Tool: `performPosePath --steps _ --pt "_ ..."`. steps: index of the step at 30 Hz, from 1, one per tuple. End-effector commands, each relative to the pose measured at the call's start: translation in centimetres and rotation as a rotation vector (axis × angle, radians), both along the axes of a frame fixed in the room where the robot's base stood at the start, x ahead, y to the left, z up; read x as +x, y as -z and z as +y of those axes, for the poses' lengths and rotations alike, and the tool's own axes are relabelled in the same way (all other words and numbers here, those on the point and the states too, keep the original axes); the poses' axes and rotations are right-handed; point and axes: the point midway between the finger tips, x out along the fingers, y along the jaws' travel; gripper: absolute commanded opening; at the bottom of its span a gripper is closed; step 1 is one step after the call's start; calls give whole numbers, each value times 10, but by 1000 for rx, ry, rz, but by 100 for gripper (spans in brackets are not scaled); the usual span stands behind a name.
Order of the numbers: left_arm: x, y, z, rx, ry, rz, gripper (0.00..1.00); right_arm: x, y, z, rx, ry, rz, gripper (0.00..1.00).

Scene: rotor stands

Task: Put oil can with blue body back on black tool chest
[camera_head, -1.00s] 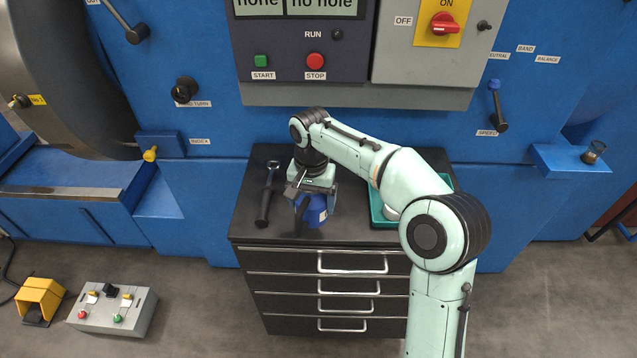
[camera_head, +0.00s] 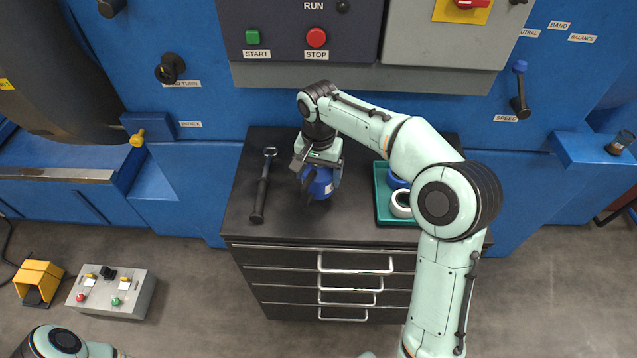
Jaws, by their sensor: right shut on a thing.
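The black tool chest (camera_head: 240,226) stands against the blue machine, its drawers facing me. The oil can with blue body (camera_head: 321,184) is at the middle of the chest top. My right gripper (camera_head: 318,178) reaches over the chest from the right and is shut on the oil can from above. The gripper hides the can's upper part. I cannot tell whether the can touches the chest top or hangs just above it. Of my left arm, only a link shows at the bottom left corner; its gripper is out of view.
A black-handled wrench-like tool (camera_head: 262,187) lies left of the can on the chest. A teal tray (camera_head: 381,203) with a white roll (camera_head: 401,204) and a blue item sits to the right, partly behind my arm. A control box (camera_head: 112,290) and yellow pedal (camera_head: 38,281) are on the floor.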

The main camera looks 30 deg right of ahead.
Motion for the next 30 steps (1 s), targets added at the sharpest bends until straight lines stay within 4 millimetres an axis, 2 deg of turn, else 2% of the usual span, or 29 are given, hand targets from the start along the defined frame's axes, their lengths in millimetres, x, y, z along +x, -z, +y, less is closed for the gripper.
performPosePath --steps 3,6,19,20,21,30 --pt "-4 5 0 0 0 4 0 -1 23 0 0 0 4 24" --pt "-5 6 0 0 1 5 0 0 34 0 0 -1 1 24" --pt "-7 8 0 0 0 7 0 0 40 0 0 -1 0 24" --pt "-6 8 0 0 0 7 0 0 40 0 1 -1 1 91" --pt "-6 7 0 0 0 7 0 0 40 0 1 -1 1 100" --pt "-4 5 0 0 0 4 0 0 36 0 1 0 -1 100"
